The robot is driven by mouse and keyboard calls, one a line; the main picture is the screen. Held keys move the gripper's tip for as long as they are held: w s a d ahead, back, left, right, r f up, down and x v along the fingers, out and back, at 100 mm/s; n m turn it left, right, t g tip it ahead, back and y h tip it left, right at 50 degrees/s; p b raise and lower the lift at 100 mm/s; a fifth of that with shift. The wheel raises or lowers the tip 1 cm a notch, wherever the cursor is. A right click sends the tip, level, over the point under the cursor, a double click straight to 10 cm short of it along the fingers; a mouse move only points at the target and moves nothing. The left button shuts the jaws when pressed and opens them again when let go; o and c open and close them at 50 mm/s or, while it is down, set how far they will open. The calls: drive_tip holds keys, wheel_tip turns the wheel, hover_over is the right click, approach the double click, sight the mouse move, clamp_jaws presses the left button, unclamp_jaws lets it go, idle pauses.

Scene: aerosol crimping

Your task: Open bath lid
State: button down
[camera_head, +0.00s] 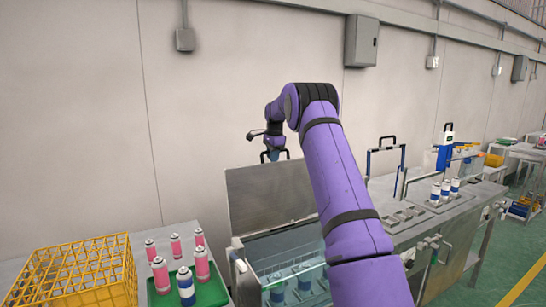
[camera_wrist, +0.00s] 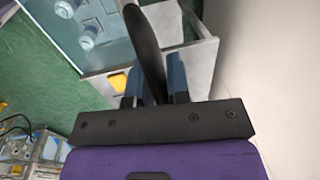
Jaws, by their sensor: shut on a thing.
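The bath lid (camera_head: 270,192) is a grey metal panel standing raised, nearly upright, at the back of the bath (camera_head: 240,262). The bath's interior shows below it, bluish, with several blue-and-white cans (camera_head: 303,278) inside.
Left of the bath, a green tray (camera_head: 212,292) holds several pink cans and a blue-and-white one, beside a yellow crate (camera_head: 75,275). On the right stands a metal bench (camera_head: 405,235) with blue-framed equipment and cans. The wall is close behind.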

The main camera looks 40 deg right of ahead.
drive_tip(key=c, duration=1.1)
unclamp_jaws()
drive_tip(key=shift+s+f, duration=0.1)
drive_tip(key=shift+f, duration=0.45)
drive_tip(key=shift+r, duration=0.1)
drive_tip(key=r, duration=0.4)
drive_tip(key=s+r, duration=0.1)
drive_tip(key=r, duration=0.6)
drive_tip(key=shift+s+a+r, duration=0.15)
drive_tip(key=shift+a+r, duration=0.05)
drive_tip(key=shift+r, duration=0.15)
